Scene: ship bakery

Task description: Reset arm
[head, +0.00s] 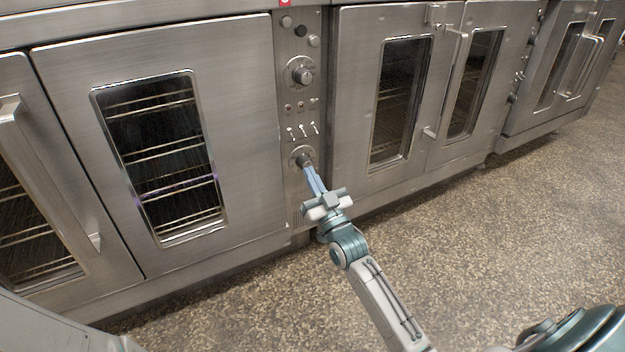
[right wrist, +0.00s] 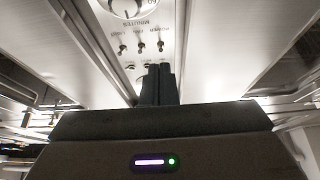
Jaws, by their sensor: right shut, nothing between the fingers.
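My right arm reaches up from the lower right in the head view. Its gripper (head: 308,172) is shut and empty, with its fingertips at the lower knob (head: 302,156) of the oven control panel (head: 297,90). I cannot tell whether the tips touch the knob. In the right wrist view the closed dark fingers (right wrist: 159,84) point at the panel, below the row of toggle switches (right wrist: 141,47), and hide part of it. My left gripper is not in view.
Steel ovens line the wall, with shut glass doors to the left (head: 240,160) and right (head: 350,120) of the panel. Door handles (head: 452,80) stick out. An upper dial (head: 301,74) sits above the switches. The speckled floor (head: 500,240) is clear.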

